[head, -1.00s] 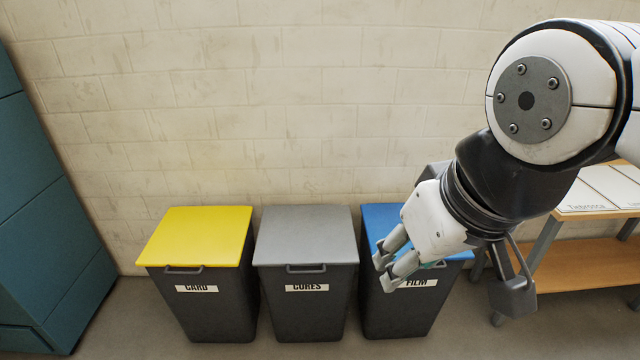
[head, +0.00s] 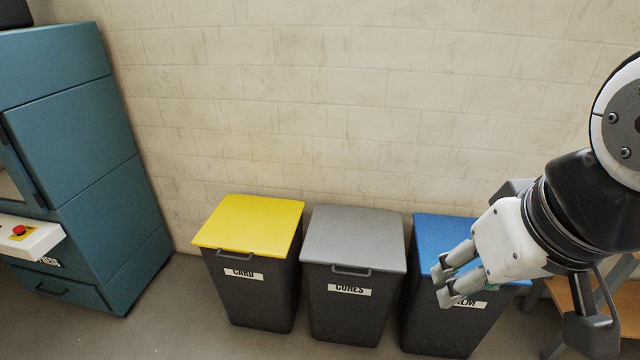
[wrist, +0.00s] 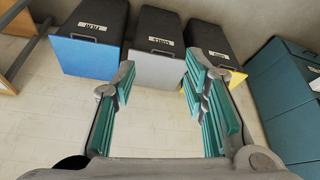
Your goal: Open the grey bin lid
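The grey bin lid (head: 353,236) is closed on a dark bin labelled CORES (head: 345,305), the middle one of three bins by the wall. A small dark handle (head: 351,271) is at the lid's front edge. In the wrist view the grey lid (wrist: 156,70) appears upside down, beyond the fingers. My gripper (head: 444,285) is in front of the blue-lidded bin, to the right of the grey lid and apart from it. In the wrist view my gripper (wrist: 160,105) is open, with nothing between its teal-padded fingers.
A yellow-lidded bin (head: 247,225) labelled CARD stands left of the grey one. A blue-lidded bin (head: 438,228) stands right, partly hidden by my gripper. A teal cabinet (head: 85,140) with a red button (head: 19,230) is at left. Floor in front of the bins is clear.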

